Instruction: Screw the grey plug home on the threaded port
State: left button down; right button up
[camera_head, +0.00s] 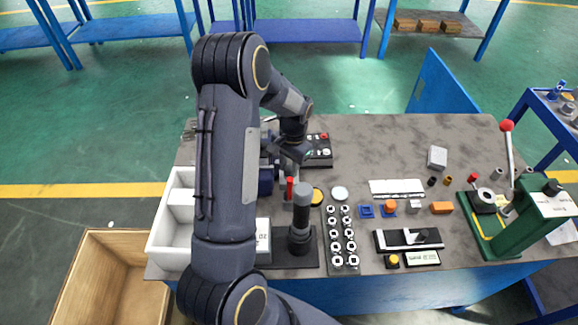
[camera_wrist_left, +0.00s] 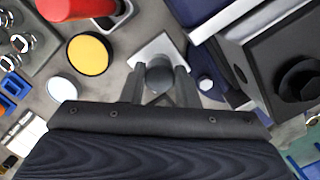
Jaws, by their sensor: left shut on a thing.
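My left gripper (camera_wrist_left: 160,83) is shut on the grey plug (camera_wrist_left: 160,76), a dark grey round piece between its two fingertips in the left wrist view. A pale square plate (camera_wrist_left: 150,48) shows just beyond the fingertips, under or behind the plug. I cannot make out the threaded port or tell whether the plug touches it. In the head view my left gripper (camera_head: 290,165) is low over the left part of the bench, and the plug is hidden there. My right gripper is not in view.
A red cylinder (camera_head: 289,188), a yellow disc (camera_head: 317,196) and a grey-topped black post (camera_head: 302,220) stand close to the gripper. A dark blue block (camera_wrist_left: 205,72) is beside the fingers. A nut tray (camera_head: 341,248) and green press (camera_head: 520,222) lie rightward.

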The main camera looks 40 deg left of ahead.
pick_arm(q)
jog(key=m, duration=0.3)
jog(key=shift+m+y, duration=0.3)
jog(key=shift+m, duration=0.7)
jog(key=shift+m, duration=0.8)
jog(key=m, duration=0.3)
jog(key=shift+m+t+y, duration=0.3)
jog(key=m+p, duration=0.1)
jog(key=m, duration=0.3)
jog(key=shift+m+t, duration=0.3)
jog(key=shift+m, duration=0.3)
